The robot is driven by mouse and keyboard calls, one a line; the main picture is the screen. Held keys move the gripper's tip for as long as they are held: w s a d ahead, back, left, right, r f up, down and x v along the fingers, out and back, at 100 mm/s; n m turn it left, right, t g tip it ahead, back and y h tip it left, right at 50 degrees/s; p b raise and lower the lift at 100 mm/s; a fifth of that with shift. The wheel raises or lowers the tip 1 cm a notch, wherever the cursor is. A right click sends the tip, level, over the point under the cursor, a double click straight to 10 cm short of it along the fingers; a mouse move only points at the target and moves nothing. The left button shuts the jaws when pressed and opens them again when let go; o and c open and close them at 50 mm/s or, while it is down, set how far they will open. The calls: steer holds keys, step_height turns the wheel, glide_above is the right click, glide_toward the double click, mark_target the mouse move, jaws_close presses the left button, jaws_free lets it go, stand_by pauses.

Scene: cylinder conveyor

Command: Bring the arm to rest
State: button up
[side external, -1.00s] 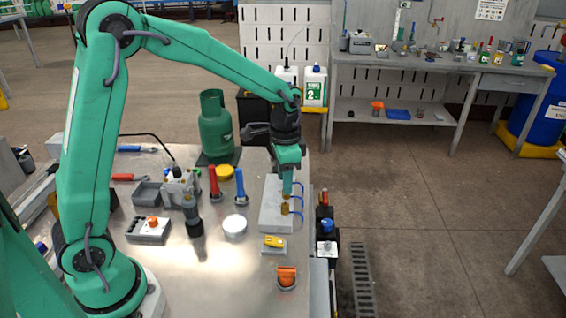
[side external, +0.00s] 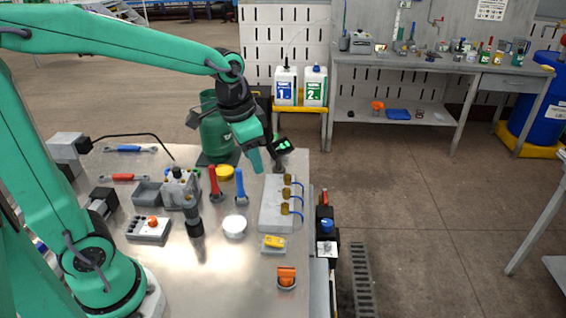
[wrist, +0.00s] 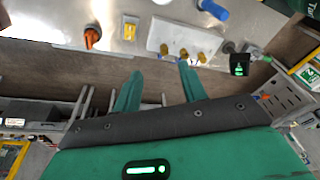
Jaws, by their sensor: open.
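My gripper (side external: 257,162) is raised over the back right part of the metal table, pointing down at a tilt. In the wrist view its two green fingers (wrist: 160,71) are spread apart, with nothing between them. A grey block (side external: 270,212) with three brass cylinders (side external: 286,194) and blue wires stands at the table's right edge. My gripper is above and behind it, apart from it. The block also shows in the wrist view (wrist: 160,38), beyond the fingertips.
A green gas bottle (side external: 215,133) stands behind my gripper, partly hidden by it. A small dark device with a green display (side external: 283,146) is close by on the right. Red (side external: 214,183) and blue (side external: 240,187) handled tools stand on the table. The floor to the right is mostly open.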

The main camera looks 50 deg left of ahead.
steer(key=s+r+n+t, duration=0.3)
steer(key=s, duration=0.9)
steer(key=shift+a+r, duration=0.15)
steer(key=shift+a, duration=0.25)
stand_by(0.7)
